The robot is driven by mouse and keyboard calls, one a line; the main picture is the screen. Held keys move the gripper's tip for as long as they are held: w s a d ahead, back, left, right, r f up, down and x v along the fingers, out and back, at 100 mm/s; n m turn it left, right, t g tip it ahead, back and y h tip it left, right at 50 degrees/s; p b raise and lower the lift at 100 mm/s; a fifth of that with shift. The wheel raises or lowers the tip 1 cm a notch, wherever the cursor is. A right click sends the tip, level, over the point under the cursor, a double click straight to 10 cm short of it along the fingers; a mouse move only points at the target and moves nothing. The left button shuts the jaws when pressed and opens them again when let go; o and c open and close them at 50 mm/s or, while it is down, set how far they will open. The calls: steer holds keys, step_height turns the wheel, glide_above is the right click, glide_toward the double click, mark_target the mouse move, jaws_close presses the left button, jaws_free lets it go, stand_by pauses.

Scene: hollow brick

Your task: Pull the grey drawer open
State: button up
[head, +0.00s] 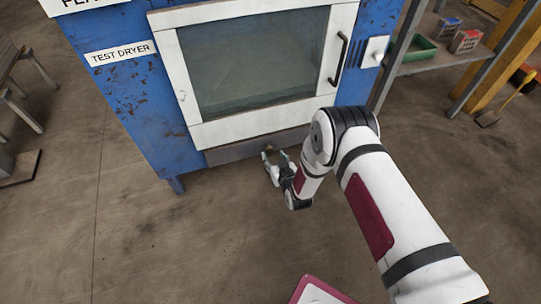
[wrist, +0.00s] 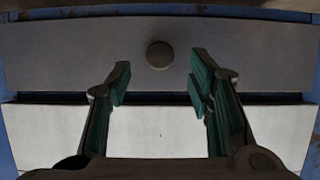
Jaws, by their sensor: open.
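The grey drawer (head: 235,151) is a low strip under the white-framed glass door of the blue test dryer. In the wrist view the drawer front (wrist: 100,50) spans the picture, with a round dark knob (wrist: 160,54) near its middle. The drawer looks closed in the head view. My gripper (head: 275,154) is in front of the drawer, right of its middle. In the wrist view my gripper (wrist: 160,78) is open and empty, with one finger on each side of the knob's line. The knob lies just beyond the fingertips, and I see no contact.
The blue dryer (head: 125,100) has a white-framed door (head: 260,65) above the drawer, with a dark vertical handle (head: 338,58). A shelf (head: 435,62) with a green tray (head: 415,49) stands at the right. The floor (head: 180,240) in front is clear.

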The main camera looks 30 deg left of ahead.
mark_target(270, 151)
steer(key=shift+b+x, duration=0.95)
steer(key=shift+x, duration=1.5)
jaws_close()
